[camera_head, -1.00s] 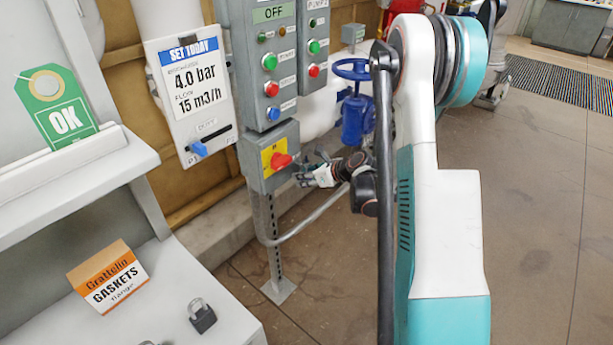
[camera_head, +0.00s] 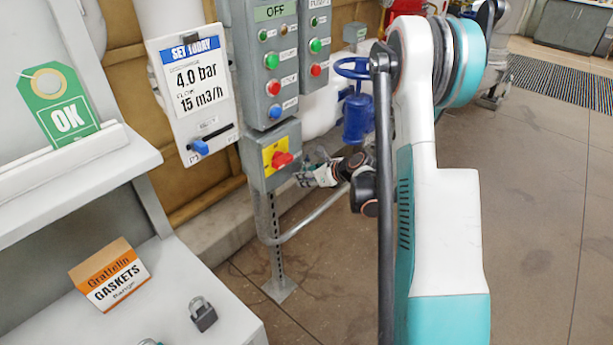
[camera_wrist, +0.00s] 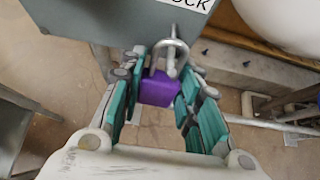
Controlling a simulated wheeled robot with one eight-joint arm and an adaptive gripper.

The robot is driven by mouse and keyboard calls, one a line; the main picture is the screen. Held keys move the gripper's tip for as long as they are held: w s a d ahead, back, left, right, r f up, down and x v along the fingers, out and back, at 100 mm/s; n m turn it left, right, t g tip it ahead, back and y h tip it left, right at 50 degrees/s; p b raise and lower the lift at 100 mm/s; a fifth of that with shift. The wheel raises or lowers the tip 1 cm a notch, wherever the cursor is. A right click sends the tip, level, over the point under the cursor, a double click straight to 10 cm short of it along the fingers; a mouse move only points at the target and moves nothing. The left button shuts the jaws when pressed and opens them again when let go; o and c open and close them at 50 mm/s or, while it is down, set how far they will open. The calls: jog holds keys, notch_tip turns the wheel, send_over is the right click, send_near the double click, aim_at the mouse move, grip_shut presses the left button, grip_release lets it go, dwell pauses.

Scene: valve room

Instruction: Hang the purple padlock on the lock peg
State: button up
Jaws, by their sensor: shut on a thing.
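The purple padlock (camera_wrist: 160,88) is between the teal-padded fingers of my gripper (camera_wrist: 158,92) in the wrist view, with its grey metal shackle (camera_wrist: 154,62) upward. My gripper is shut on the padlock's body. A grey metal rod with a rounded end, apparently the lock peg (camera_wrist: 173,48), stands at the shackle, below the grey box with the "LOCK" lettering. I cannot tell whether the shackle is around the peg or only beside it. In the head view my gripper (camera_head: 312,174) is just right of the grey switch box; the purple padlock cannot be made out there.
The switch box (camera_head: 255,178) has a red rotary handle (camera_head: 282,160). A blue valve (camera_head: 356,118) stands behind my gripper. A bent grey pipe (camera_head: 310,222) runs below. A dark padlock (camera_head: 203,315) and a gaskets carton (camera_head: 108,275) are on the left shelf.

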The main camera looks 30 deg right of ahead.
jog(key=o, duration=1.1)
jog(key=shift+s, duration=0.1)
